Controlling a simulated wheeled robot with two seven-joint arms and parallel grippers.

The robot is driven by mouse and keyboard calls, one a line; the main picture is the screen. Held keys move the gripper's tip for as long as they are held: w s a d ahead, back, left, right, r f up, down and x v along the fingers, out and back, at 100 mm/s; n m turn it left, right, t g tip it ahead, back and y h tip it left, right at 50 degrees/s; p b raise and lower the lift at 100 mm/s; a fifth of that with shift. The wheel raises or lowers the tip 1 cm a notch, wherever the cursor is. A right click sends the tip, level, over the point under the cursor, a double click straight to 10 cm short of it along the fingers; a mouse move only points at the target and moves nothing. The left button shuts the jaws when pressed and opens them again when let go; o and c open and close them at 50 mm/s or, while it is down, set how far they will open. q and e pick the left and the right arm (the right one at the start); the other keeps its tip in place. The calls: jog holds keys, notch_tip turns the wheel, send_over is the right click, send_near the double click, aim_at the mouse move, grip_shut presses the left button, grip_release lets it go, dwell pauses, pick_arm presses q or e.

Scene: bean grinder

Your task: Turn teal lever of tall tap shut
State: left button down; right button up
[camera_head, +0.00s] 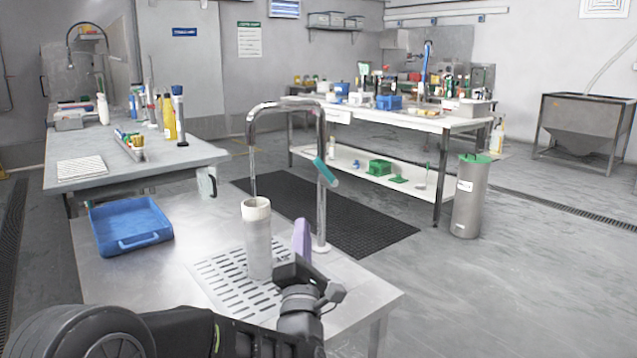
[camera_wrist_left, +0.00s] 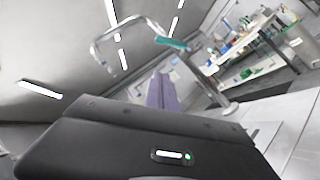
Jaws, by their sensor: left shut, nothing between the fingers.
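The tall tap (camera_head: 321,215) is a chrome pipe rising from the steel counter and bending over to the left. Its teal lever (camera_head: 325,172) sits partway up the post, slanting down to the right; it also shows in the left wrist view (camera_wrist_left: 171,43). A grey cylinder with a cream rim (camera_head: 257,240) stands upright under the spout. The fingers also show in the left wrist view (camera_wrist_left: 161,92). My right gripper is out of view.
The cylinder stands on a slotted drain grate (camera_head: 225,284). A blue tray (camera_head: 130,228) lies at the counter's left. Behind are a grey bench (camera_head: 140,165) and a white table (camera_head: 440,122) with many items. A grey bin with a green lid (camera_head: 469,200) stands on the right floor.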

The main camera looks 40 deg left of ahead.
aim_at(317, 166)
pick_arm(q)
jog(key=w+d+r+x, duration=0.1)
jog(key=d+x, duration=0.1)
jog(key=x, duration=1)
jog(key=shift+w+r+p, duration=0.25)
jog(key=shift+p, duration=0.05)
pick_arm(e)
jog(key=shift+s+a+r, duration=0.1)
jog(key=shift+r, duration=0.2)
